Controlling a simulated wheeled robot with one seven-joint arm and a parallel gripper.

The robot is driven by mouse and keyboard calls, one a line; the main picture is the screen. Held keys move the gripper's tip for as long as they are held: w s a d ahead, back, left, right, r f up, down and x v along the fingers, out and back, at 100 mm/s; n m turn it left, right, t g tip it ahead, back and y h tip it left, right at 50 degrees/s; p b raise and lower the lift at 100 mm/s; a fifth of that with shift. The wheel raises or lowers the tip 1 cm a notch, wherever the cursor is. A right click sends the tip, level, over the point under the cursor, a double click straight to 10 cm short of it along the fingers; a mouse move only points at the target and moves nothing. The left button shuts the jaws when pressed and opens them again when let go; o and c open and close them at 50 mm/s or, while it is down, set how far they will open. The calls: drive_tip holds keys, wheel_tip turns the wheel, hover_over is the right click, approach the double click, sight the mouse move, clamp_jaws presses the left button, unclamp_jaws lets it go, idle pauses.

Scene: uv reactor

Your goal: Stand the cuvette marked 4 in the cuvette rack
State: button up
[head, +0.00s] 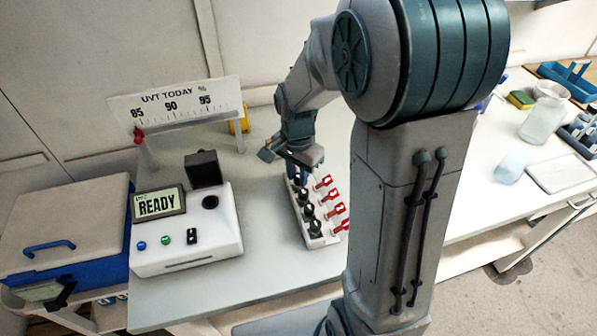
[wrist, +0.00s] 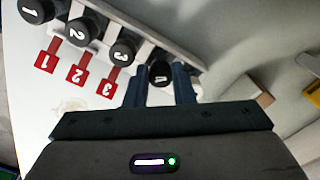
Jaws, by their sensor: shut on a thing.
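The cuvette rack (head: 308,240) is a narrow white rack on the bench, with black-capped cuvettes along it and red numbered tags on its right side. In the wrist view, caps 1 (wrist: 34,10), 2 (wrist: 80,30) and 3 (wrist: 122,52) stand in a row on the rack (wrist: 140,22). My gripper (wrist: 160,88) is shut on the cuvette with the end black cap (wrist: 160,73), in line with the others; its mark is hard to read. In the head view, my gripper (head: 298,172) is at the rack's far end. Whether the held cuvette is fully seated is hidden.
A white reader (head: 185,235) showing READY, with its black lid up, stands left of the rack. Behind it is the UVT gauge board (head: 175,102). A blue-and-grey cooler box (head: 65,230) is at far left. Clear bench lies between reader and rack.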

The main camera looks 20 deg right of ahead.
sight(297, 177)
drive_tip(key=o, duration=0.9)
drive_tip(key=shift+f, duration=0.1)
drive_tip(key=shift+o, duration=0.2)
wheel_tip(297, 177, up, 11)
drive_tip(key=s+n+t, duration=0.3)
drive_tip(key=s+n, duration=0.8)
drive_tip(key=s, duration=0.3)
drive_tip(key=shift+s+d, duration=0.15)
drive_tip(key=shift+s, duration=0.05)
